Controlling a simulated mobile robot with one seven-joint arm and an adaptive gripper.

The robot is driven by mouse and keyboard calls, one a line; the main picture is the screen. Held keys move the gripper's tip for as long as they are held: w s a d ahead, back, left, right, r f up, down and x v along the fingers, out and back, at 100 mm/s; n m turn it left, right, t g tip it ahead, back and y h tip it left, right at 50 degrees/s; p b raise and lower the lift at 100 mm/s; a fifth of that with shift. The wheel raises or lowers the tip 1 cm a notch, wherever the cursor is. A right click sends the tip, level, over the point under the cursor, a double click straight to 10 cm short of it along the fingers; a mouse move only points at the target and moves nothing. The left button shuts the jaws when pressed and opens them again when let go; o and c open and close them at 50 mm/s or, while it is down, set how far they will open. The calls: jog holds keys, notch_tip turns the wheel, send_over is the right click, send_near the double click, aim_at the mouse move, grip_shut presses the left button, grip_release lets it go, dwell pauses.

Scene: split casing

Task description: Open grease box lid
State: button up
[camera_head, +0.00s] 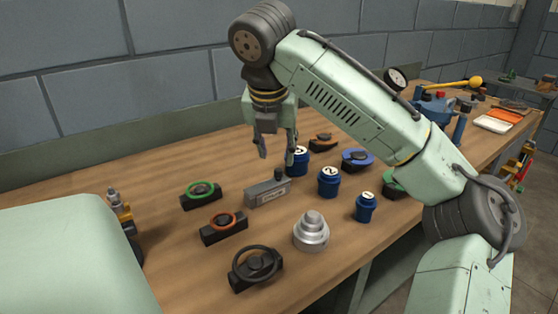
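The grease box (267,193) is a small grey box with lettering on its front, standing on the wooden workbench in the head view. A small dark knob (279,174) stands up at the right end of its top; the lid looks closed. My gripper (276,157) points down just above and behind the box's right end, near the knob. Its two fingers are apart with nothing visible between them. It appears clear of the knob, though the exact depth is hard to tell.
Blue numbered canisters (328,182) stand right of the box, one close to my right finger. Black blocks with green (201,194) and orange (223,226) rings lie left. A stepped silver part (311,232) stands in front. The workbench (180,255) has bare patches between them.

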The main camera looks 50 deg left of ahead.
aim_at(278, 169)
jog(key=x, duration=0.6)
jog(key=shift+a, duration=0.1)
jog(key=shift+c, duration=0.2)
grip_shut()
dwell(0.5)
